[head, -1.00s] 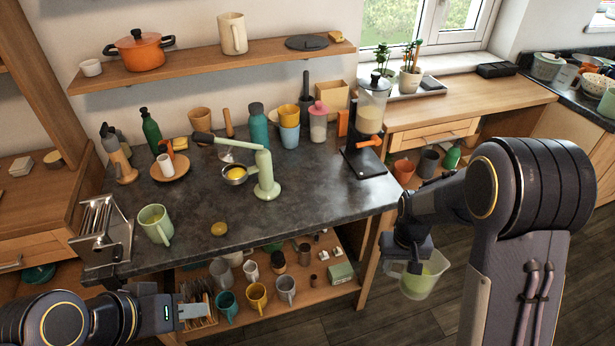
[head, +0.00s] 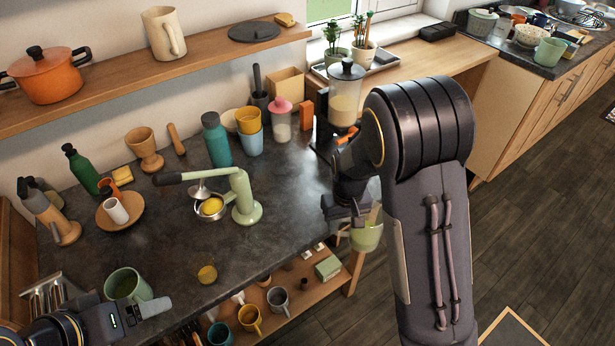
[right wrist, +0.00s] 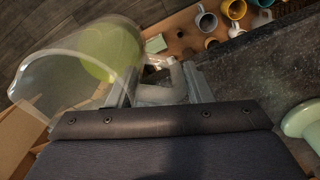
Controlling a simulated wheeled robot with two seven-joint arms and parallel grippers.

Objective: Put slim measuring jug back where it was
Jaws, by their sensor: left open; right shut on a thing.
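The slim measuring jug (head: 368,236) is clear with green in it and shows below my right gripper (head: 352,220) in the head view. My right gripper is shut on it, at the right front edge of the counter. In the right wrist view the jug (right wrist: 85,65) is at the upper left, its clear rim toward the left, beside the counter edge and above the lower shelf's level. Part of it is hidden by my right arm in the head view. My left gripper (head: 158,306) is open and empty near the counter's front left, beside a green mug (head: 126,285).
The dark counter (head: 285,205) has clear room at its centre right. A green citrus press (head: 245,200) stands mid-counter, and a blender-like grinder (head: 345,95) stands behind my right arm.

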